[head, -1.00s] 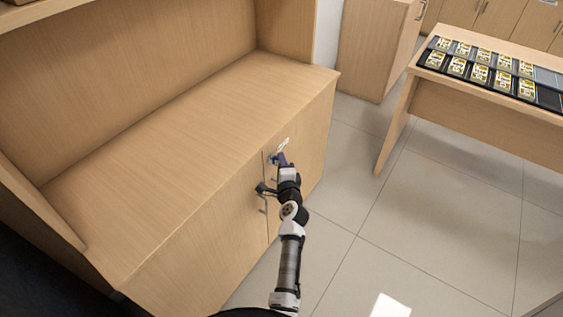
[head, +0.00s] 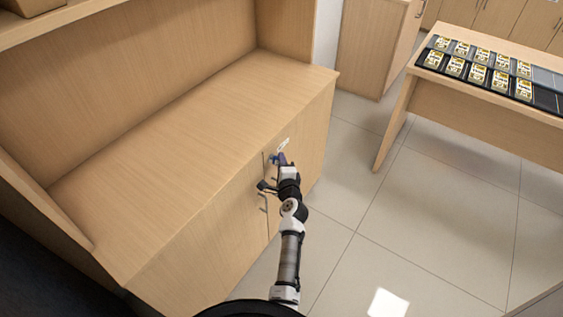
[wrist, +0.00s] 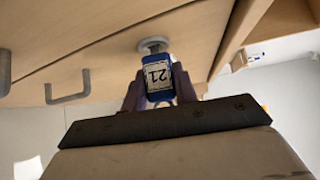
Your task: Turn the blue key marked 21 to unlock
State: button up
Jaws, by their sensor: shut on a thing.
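The blue key (wrist: 158,64) carries a white label reading 21. Its shaft end meets a round metal lock (wrist: 153,45) on the wooden cabinet door, so the key appears seated in the lock. My gripper (wrist: 160,92) is shut on the key's blue head, with a finger on each side of it. In the head view my gripper (head: 284,163) is at the upper part of the cabinet front (head: 300,165), just below the counter edge. The key is mostly hidden there.
Two metal door handles (wrist: 68,88) are near the lock. The wooden counter top (head: 180,140) above is bare. A table with a black tray (head: 480,72) of several yellow-and-white items stands at the right. Open tiled floor (head: 430,220) lies between.

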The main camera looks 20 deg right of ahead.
jog(key=shift+a+m+g+y+p, duration=0.1)
jog(key=shift+m+g+y+p, duration=0.9)
jog(key=shift+p, duration=5.3)
jog(key=shift+m+g, duration=0.8)
jog(key=shift+g, duration=0.3)
jog(key=shift+w+r+m+g+y, duration=0.15)
jog(key=shift+m+g+y, duration=0.15)
jog(key=shift+g+y, duration=0.2)
jog(key=shift+m+g+y, duration=0.3)
jog(key=shift+g, duration=0.1)
jog(key=shift+m+g+y, duration=0.6)
jog(key=shift+g+y, duration=0.2)
